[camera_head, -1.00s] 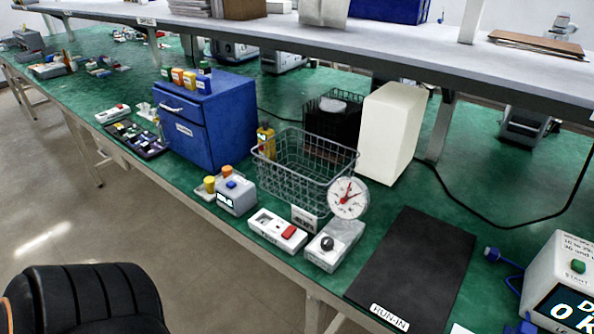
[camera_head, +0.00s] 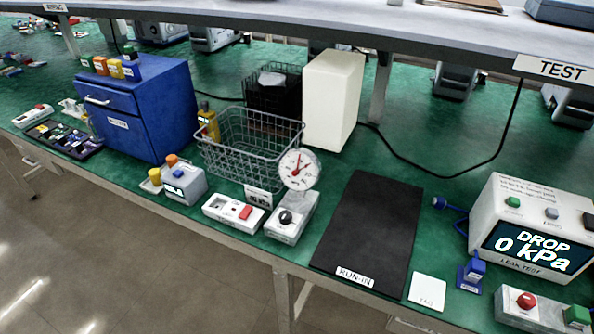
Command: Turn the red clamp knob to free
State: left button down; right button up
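A round red knob (camera_head: 526,300) sits on a small light-grey box (camera_head: 512,318) at the bottom right, cut by the frame's lower edge. A green block (camera_head: 577,315) is at the right side of that box. I cannot read which way the knob is turned. Neither of my grippers is in view.
Behind the box stands a leak tester (camera_head: 490,225) reading "DROP 0 kPa". Left of it are a blue fitting (camera_head: 473,270), a white tag (camera_head: 428,290) and a black RUN-IN mat (camera_head: 372,228). A gauge unit (camera_head: 292,220), wire basket (camera_head: 225,160) and blue cabinet (camera_head: 150,125) stand farther left.

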aim_at(526, 302)
jog(key=l+z, duration=0.2)
jog(key=z, duration=1.65)
jog(key=i+l, duration=0.1)
jog(key=l, duration=0.25)
jog(key=i+l+u, duration=0.1)
jog(key=l, duration=0.25)
jog(key=i+l, duration=0.1)
jog(key=l, duration=0.25)
